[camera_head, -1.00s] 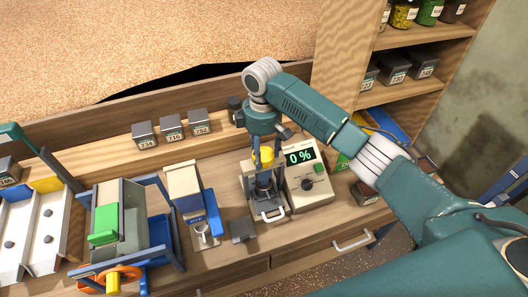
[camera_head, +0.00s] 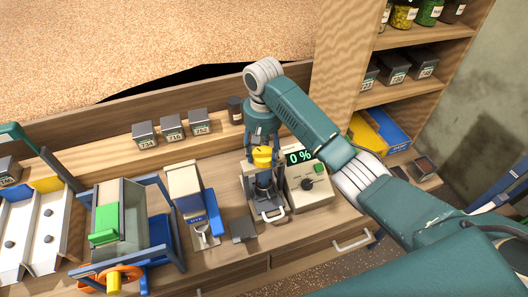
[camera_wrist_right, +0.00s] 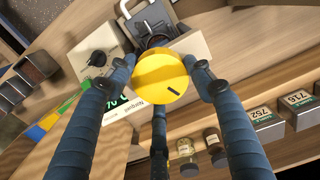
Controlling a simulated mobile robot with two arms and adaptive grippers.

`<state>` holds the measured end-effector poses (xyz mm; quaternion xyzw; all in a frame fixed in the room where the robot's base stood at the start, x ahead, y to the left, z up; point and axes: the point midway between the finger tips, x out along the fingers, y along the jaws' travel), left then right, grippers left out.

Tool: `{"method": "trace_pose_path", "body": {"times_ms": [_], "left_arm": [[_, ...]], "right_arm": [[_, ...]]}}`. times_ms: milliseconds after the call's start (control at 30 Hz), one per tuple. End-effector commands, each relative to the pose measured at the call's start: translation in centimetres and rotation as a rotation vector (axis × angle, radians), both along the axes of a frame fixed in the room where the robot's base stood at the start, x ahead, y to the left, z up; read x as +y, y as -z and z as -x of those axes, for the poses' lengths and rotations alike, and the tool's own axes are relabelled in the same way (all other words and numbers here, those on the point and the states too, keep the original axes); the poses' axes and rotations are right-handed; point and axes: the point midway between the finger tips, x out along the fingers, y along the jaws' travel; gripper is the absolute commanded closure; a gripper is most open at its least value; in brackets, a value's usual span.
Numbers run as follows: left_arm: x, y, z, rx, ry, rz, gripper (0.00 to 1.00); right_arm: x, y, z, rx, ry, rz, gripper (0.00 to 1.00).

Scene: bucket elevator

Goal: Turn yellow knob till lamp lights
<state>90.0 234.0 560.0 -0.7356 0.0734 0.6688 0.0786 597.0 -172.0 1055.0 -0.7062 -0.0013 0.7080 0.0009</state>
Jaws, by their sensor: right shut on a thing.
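The yellow knob (camera_head: 262,157) is a round cap on top of a small grinder-like device (camera_head: 266,200) on the workbench. My right gripper (camera_head: 262,143) comes down on it from above. In the right wrist view the knob (camera_wrist_right: 155,75) sits between the blue fingers, and its short black mark points to the lower right. The right gripper is shut on the knob. Beside the device stands a pale meter box (camera_head: 309,187) with a dark knob; its green display (camera_head: 299,157) reads 0 %. I cannot pick out a lit lamp. My left gripper is not in view.
Left of the device stand a blue-and-grey unit (camera_head: 190,195) and a machine with an orange handwheel (camera_head: 118,278). Small numbered boxes (camera_head: 172,129) and a dark jar (camera_head: 235,109) line the ledge behind. Yellow and blue bins (camera_head: 380,133) lie at the right.

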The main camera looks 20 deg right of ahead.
Motion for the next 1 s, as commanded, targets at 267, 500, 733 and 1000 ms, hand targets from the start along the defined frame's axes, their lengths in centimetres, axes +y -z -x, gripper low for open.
{"method": "trace_pose_path", "body": {"times_ms": [267,500,733,1000], "left_arm": [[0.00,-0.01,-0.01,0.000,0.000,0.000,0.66],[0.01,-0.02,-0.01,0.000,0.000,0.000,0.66],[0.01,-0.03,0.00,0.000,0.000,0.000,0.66],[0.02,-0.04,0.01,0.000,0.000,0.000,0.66]], "right_arm": [[0.17,-0.35,-0.40,-0.013,0.262,-0.008,0.74],[-0.10,-0.47,-0.47,-0.015,0.493,-0.007,0.74],[-0.30,-0.52,-0.44,-0.016,0.713,-0.006,0.74],[-0.48,-0.63,-0.43,-0.017,0.970,-0.009,0.74]]}}
